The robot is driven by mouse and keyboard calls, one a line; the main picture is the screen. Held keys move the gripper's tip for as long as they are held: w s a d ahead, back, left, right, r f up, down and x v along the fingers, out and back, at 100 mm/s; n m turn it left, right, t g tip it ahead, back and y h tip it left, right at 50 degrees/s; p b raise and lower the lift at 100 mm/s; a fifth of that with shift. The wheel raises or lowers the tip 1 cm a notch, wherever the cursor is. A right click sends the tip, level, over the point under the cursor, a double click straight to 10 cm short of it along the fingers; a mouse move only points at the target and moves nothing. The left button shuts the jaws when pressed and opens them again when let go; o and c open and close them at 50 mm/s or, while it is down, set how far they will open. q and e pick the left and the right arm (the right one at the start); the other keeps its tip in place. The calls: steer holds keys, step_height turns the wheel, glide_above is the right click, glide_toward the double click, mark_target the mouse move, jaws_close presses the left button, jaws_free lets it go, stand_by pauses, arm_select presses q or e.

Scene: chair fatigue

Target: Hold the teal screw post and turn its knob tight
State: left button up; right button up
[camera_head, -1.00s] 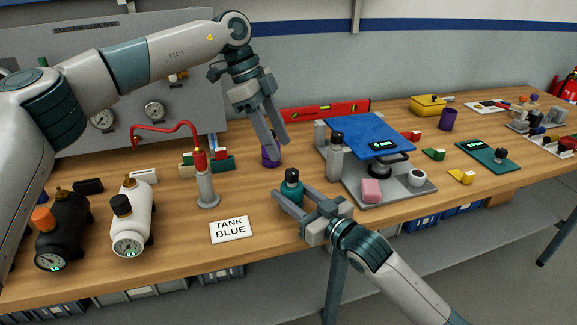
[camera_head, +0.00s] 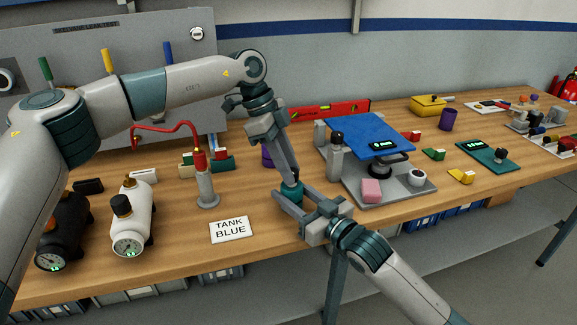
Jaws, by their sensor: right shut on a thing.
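The teal screw post (camera_head: 287,194) stands upright near the front edge of the wooden workbench, with its dark knob (camera_head: 290,181) on top. My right gripper (camera_head: 290,203) is shut on the post's body from the front right. My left gripper (camera_head: 289,176) reaches down from above, with its fingertips at the knob. The fingers partly hide the knob, and I cannot tell whether they press on it. The jaws of my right gripper hide the lower part of the post.
A sign reading TANK BLUE (camera_head: 231,229) lies to the left, near a grey post with a red lever (camera_head: 205,185). A blue-topped test stand (camera_head: 368,137) is close on the right. A purple cup (camera_head: 267,156) stands behind my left gripper.

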arm_select(q)
steer(key=c, duration=0.3)
